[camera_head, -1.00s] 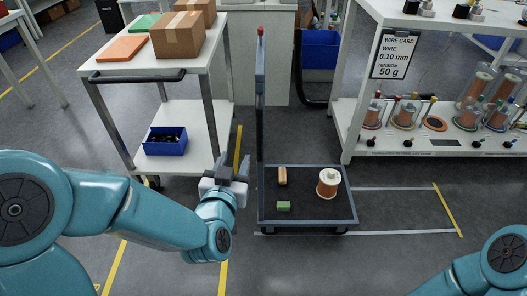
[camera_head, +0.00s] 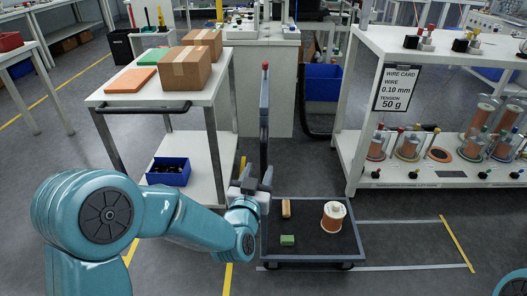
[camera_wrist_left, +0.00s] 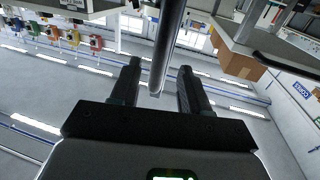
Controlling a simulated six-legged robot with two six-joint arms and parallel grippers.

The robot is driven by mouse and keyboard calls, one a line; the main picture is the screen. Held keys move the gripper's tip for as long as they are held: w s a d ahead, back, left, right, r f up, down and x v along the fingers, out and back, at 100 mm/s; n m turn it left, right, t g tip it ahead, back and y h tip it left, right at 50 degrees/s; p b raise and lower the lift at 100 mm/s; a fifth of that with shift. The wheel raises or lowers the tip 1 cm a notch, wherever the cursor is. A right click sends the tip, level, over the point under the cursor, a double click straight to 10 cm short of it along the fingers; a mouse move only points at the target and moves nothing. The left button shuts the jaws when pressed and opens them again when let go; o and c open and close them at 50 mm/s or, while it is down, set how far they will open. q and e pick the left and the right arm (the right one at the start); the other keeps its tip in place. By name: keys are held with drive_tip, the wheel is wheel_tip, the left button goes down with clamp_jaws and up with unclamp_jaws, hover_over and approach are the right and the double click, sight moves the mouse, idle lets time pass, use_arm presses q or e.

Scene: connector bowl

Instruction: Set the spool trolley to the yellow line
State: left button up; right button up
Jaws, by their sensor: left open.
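The spool trolley (camera_head: 312,240) is a low dark platform on casters. It carries a copper-coloured spool (camera_head: 333,216), a tan block (camera_head: 286,208) and a green block (camera_head: 288,240). Its upright post (camera_head: 264,120) with a red tip rises at the left side. My left gripper (camera_head: 257,177) is open at the lower post. In the left wrist view the post (camera_wrist_left: 168,45) stands between the open fingers, with no clear grip on it. A yellow line (camera_head: 457,243) lies on the floor right of the trolley, between white lines. My right gripper is out of view.
A white cart (camera_head: 215,55) with boxes and a blue bin (camera_head: 168,171) stands close on the left. A white shelf (camera_head: 350,30) with spools stands behind right. The floor between trolley and yellow line is clear. Other yellow lines (camera_head: 228,278) run at left.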

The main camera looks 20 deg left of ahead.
sight(263, 162)
use_arm(q)
drive_tip(key=w, duration=0.2)
drive_tip(key=w+p, duration=0.1)
drive_tip(key=w, duration=0.3)
drive_tip(key=shift+w+a+p, duration=0.1)
drive_tip(key=shift+a+p, duration=0.15)
drive_tip(key=shift+p, duration=0.05)
clamp_jaws()
